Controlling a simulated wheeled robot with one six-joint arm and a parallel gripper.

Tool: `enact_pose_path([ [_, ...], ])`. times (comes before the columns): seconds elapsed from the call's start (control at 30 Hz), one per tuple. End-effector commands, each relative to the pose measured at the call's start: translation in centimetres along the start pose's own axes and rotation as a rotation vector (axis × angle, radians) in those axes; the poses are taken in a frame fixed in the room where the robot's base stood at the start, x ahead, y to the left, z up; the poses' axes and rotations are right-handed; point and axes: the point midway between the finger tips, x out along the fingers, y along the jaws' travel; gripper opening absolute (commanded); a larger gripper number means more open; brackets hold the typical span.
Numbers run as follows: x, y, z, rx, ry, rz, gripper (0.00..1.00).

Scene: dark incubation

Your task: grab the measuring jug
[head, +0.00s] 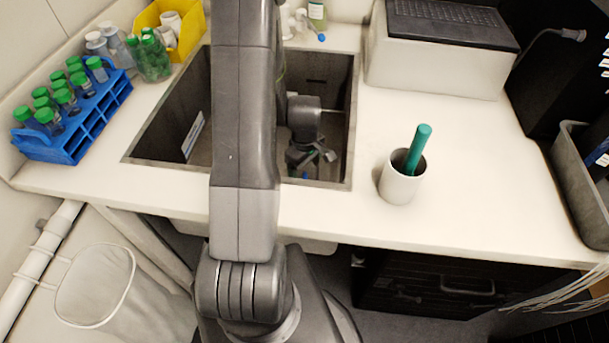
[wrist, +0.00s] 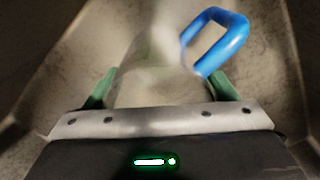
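The measuring jug (wrist: 155,78) is a pale, see-through vessel with a blue loop handle (wrist: 230,48). In the wrist view it lies between and beyond my green fingertips, with the handle toward the upper right. My gripper (wrist: 158,90) has its fingers spread wide on either side of the jug's body, and I see no clear grip on it. In the head view my gripper (head: 311,158) is down inside the sink (head: 345,120), fingers apart. A small bit of blue shows below it; the rest of the jug is hidden there by my arm and gripper.
The sink walls close in around my gripper. A white cup (head: 399,184) with a green stick stands right of the sink. A blue rack (head: 88,125) of green-capped bottles and a yellow bin (head: 188,35) stand left.

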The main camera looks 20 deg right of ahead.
Motion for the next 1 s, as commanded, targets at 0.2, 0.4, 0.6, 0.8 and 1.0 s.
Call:
enact_pose_path([
  [0.2,0.0,0.0,0.0,0.0,0.0,0.0,0.54],
  [0.4,-0.6,0.0,0.0,0.0,0.001,0.001,0.54],
  [0.6,-3.3,0.1,-0.1,0.0,0.003,0.004,0.54],
  [0.8,-6.8,0.1,-0.1,0.0,0.003,0.004,0.54],
  [1.0,-9.3,0.1,-0.2,0.001,0.002,0.003,0.54],
])
